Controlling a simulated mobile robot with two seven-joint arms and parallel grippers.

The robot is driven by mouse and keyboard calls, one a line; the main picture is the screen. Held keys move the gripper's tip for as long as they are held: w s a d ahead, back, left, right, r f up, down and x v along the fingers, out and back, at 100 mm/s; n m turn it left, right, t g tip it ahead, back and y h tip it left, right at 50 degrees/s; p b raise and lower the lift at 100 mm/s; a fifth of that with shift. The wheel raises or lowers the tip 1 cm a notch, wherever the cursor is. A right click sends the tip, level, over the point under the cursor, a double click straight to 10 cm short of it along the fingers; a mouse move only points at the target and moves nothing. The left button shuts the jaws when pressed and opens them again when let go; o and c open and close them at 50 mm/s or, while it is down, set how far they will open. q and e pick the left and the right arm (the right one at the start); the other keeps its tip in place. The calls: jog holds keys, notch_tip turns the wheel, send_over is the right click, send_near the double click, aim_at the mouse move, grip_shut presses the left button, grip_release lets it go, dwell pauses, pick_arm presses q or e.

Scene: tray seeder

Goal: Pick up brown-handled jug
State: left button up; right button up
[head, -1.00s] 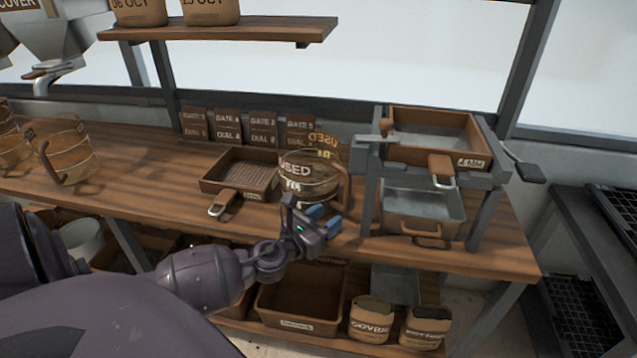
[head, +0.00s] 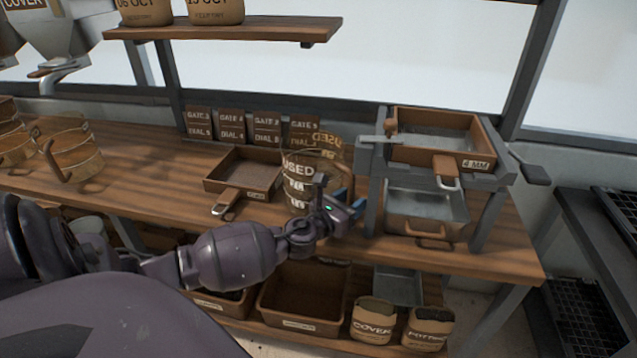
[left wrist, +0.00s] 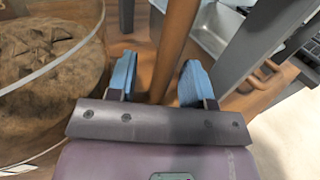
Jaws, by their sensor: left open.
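The jug (head: 298,180) marked "USED" stands on the wooden bench, partly hidden by my left gripper. In the left wrist view it is clear-walled with brown, soil-like contents (left wrist: 45,75). Its brown handle (left wrist: 177,42) passes between the two blue fingertips of my left gripper (left wrist: 158,82). The gripper is open, with a finger on either side of the handle; a gap shows on the right, and contact is unclear. In the head view my left gripper (head: 345,205) is at the jug's right side. My right gripper is not in view.
A metal stand with a sieve tray (head: 435,135) is close on the gripper's right. A shallow wooden tray (head: 243,172) lies left of the jug. More jugs (head: 75,155) stand at the far left of the bench (head: 150,185). Bins and sacks fill the shelf below.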

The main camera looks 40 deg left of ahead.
pick_arm(q)
jog(key=shift+c, duration=0.2)
grip_shut()
jog(key=shift+r, duration=0.15)
